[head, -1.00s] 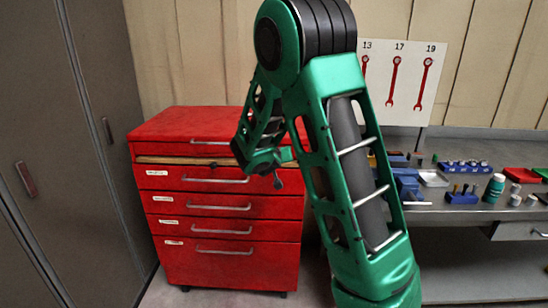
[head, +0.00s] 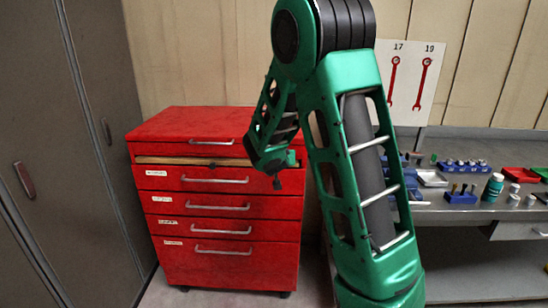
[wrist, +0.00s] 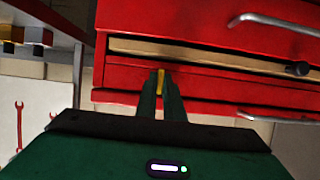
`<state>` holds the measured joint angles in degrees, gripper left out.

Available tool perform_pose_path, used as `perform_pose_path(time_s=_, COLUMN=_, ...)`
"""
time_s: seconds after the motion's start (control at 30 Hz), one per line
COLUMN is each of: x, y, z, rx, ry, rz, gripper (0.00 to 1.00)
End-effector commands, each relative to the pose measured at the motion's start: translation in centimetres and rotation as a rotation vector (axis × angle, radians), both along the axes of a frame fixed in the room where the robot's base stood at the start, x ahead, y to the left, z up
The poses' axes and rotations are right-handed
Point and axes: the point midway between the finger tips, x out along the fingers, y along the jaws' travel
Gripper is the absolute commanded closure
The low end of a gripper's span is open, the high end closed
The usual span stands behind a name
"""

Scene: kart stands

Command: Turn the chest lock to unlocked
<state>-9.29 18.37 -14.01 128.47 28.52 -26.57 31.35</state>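The red chest (head: 162,205) stands left of centre in the head view, its front showing a pale wooden strip and several drawers. It fills the top of the wrist view (wrist: 220,20). My gripper (head: 277,183) is before the upper right part of the chest front. In the wrist view its two fingers (wrist: 160,78) are close together, with a narrow yellow piece (wrist: 160,80) between them; I cannot tell whether they grip it or whether it is the lock. A dark knob (wrist: 297,68) sticks out by the wooden strip, apart from the fingers; it also shows in the head view (head: 212,164).
A grey cabinet (head: 60,130) stands at left. At right a workbench (head: 500,215) holds small parts, a green bottle (head: 493,187) and trays. A wrench chart (head: 412,95) hangs behind. Bare floor shows before the chest.

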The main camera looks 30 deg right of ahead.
Motion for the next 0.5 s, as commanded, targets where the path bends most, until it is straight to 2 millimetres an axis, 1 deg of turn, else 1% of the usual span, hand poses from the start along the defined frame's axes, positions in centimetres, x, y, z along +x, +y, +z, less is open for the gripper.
perform_pose_path(time_s=0.03, x=-0.19, y=0.18, z=-0.55, rx=0.005, ry=0.011, rz=0.001, gripper=0.83)
perform_pose_path(time_s=0.07, x=-0.18, y=0.17, z=-0.51, rx=0.005, ry=0.011, rz=0.001, gripper=0.76)
perform_pose_path(time_s=0.1, x=-0.17, y=0.14, z=-0.45, rx=0.004, ry=0.009, rz=0.001, gripper=0.73)
perform_pose_path(time_s=0.37, x=-0.11, y=0.09, z=-0.17, rx=0.001, ry=0.004, rz=0.0, gripper=0.73)
perform_pose_path(time_s=0.5, x=-0.69, y=0.56, z=0.2, rx=0.001, ry=0.003, rz=0.001, gripper=0.73)
